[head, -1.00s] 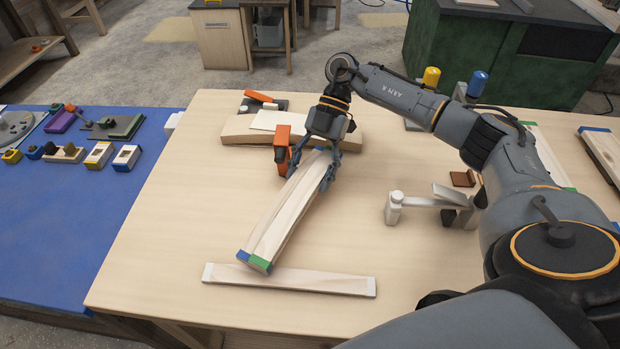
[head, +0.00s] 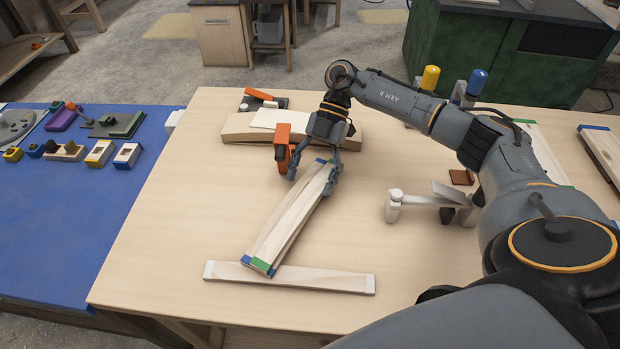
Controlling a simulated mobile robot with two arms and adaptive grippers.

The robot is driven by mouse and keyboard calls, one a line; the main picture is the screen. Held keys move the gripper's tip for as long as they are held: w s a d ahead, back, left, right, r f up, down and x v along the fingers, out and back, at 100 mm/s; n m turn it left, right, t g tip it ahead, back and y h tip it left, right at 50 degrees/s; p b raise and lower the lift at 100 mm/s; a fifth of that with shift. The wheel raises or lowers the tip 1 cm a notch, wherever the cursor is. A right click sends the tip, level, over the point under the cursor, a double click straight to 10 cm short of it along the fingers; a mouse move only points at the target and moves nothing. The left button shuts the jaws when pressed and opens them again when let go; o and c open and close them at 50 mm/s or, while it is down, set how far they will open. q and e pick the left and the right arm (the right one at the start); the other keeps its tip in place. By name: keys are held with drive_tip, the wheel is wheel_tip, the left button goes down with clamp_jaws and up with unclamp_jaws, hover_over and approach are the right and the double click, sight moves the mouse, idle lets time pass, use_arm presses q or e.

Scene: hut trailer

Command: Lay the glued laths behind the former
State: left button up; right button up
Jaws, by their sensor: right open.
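The glued laths (head: 285,222) form a pale wooden bundle with blue and green ends. They lie slantwise on the bench, near end close to a straight pale strip with white ends (head: 290,277). My right gripper (head: 311,182) is open at their far end. Its left finger is clear of the wood, and its right finger is at their right edge; I cannot tell if it touches. A thick wooden block (head: 238,131) at the back, under a pale sheet, may be the former. My left gripper is not in view.
An orange tool (head: 284,150) stands by the block, close to my right gripper. A white and grey clamp-like item (head: 394,207) is right of the laths. Yellow (head: 430,78) and blue (head: 477,82) topped bottles stand behind my arm. The bench's left part is clear.

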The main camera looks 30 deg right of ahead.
drive_tip(key=b+v, duration=0.2)
drive_tip(key=v, duration=0.9)
drive_tip(key=shift+d+r, duration=0.2)
